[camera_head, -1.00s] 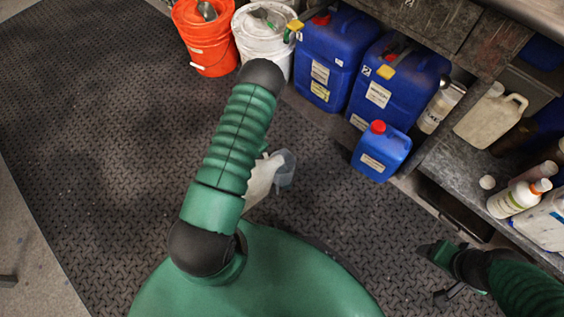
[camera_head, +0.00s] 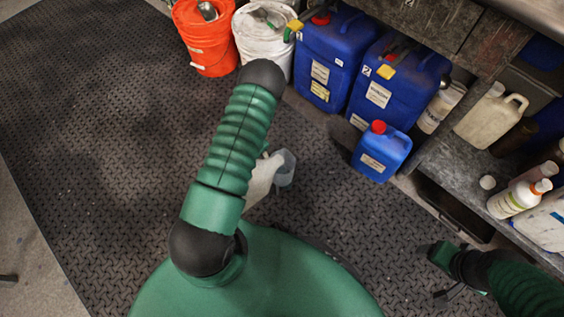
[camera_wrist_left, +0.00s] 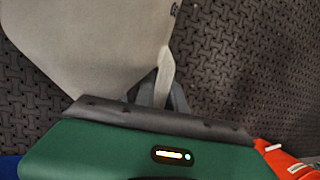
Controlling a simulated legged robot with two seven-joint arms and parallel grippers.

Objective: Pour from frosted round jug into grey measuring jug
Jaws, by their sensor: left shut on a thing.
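The frosted round jug (camera_head: 262,181) is pale and mostly hidden behind my left arm in the head view. In the left wrist view the jug (camera_wrist_left: 85,40) fills the upper left, and my left gripper (camera_wrist_left: 158,92) is shut on its handle. The grey measuring jug (camera_head: 285,168) is a translucent grey vessel just right of the frosted jug in the head view. The two overlap there, and I cannot tell whether they touch. No flow of liquid is visible. My right gripper (camera_head: 436,274) is open and empty at the lower right, away from both jugs.
A small blue canister (camera_head: 382,153) with a red cap stands right of the jugs. An orange bucket (camera_head: 204,40), a white bucket (camera_head: 263,45) and large blue canisters (camera_head: 325,65) line the back. A shelf (camera_head: 462,180) with bottles is at right. The left mat (camera_head: 90,130) is clear.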

